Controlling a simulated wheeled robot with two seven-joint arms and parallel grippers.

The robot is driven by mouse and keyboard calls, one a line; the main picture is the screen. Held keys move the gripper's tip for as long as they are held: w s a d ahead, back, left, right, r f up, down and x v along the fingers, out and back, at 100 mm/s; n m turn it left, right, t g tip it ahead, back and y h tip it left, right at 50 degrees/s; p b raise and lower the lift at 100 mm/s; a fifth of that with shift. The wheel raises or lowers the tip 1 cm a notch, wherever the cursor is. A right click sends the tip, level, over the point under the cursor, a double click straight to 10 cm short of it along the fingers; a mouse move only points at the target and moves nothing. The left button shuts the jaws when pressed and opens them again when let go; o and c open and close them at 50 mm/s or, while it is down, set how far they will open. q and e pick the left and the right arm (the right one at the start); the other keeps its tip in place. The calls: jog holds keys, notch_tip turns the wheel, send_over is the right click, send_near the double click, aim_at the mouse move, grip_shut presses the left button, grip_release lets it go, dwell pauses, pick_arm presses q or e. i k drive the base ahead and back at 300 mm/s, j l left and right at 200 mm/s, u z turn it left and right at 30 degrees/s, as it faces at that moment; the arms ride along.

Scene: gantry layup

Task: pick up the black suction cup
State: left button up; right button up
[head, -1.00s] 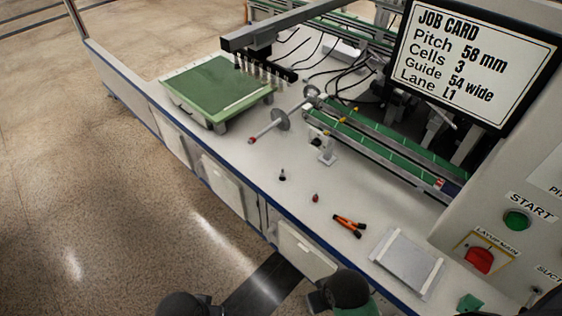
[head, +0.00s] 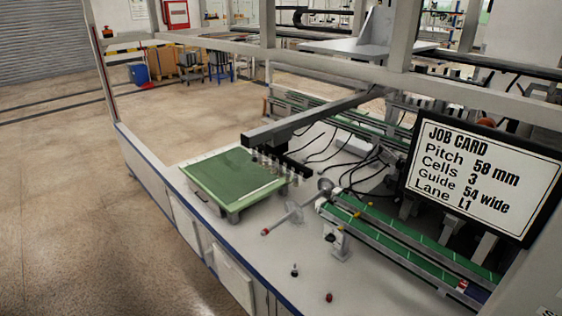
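A small black piece (head: 294,271), which looks like the black suction cup, stands on the white bench top near its front edge. It is apart from other things and too small to show detail. A small dark red piece (head: 329,297) stands to its right and nearer to me. Neither of my grippers shows in the head view, so nothing is seen touching the black piece.
A green pad on a tray (head: 232,182) sits at the bench's left end under a gantry beam. A rod with a disc (head: 292,212), a small white stand (head: 337,243) and green conveyor lanes (head: 415,247) lie behind the black piece. A job card screen (head: 483,180) stands right.

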aim_at(294, 274)
jog(key=j+z, duration=0.15)
jog(key=z, duration=0.4)
jog(key=i+j+z, duration=0.15)
jog(key=j+z, duration=0.15)
jog(key=j, duration=0.7)
jog(key=j+z, duration=0.35)
jog(key=j, duration=1)
jog(key=i+j, duration=0.1)
jog(key=j, duration=0.25)
